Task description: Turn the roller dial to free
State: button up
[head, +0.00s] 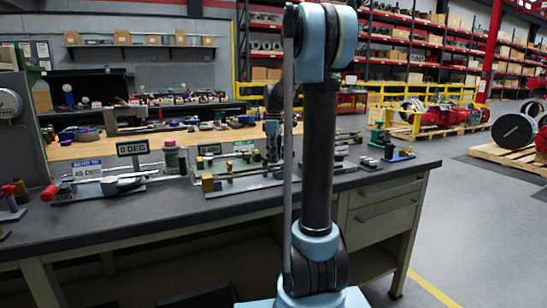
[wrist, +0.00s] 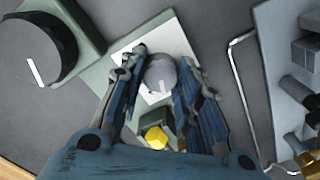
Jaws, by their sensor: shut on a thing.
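A small round grey dial (wrist: 161,76) with a short white mark near its lower edge sits on a white plate (wrist: 127,57) on a green base. I take it to be the roller dial. My gripper (wrist: 162,70) has its two blue-grey fingers on either side of this dial, shut on it. A yellow hex piece (wrist: 155,137) shows between the fingers, closer to the palm. In the head view my gripper (head: 272,146) reaches down over the workbench, and the dial cannot be made out there. Small green labels (head: 243,145) stand nearby, too small to read.
A larger dark dial (wrist: 35,48) with a white mark stands at the left. A bent metal rod (wrist: 240,85) and a grey fixture (wrist: 285,60) lie to the right. A red-handled bending tool (head: 100,186) and "0 DEG" sign (head: 132,148) are on the workbench (head: 120,222).

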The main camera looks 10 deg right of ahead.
jog(key=shift+n, duration=1.2)
jog(key=o, duration=1.1)
jog(key=shift+c, duration=0.2)
jog(key=shift+r, duration=0.1)
notch_tip(320, 180, up, 12)
jog(key=shift+f, duration=0.2)
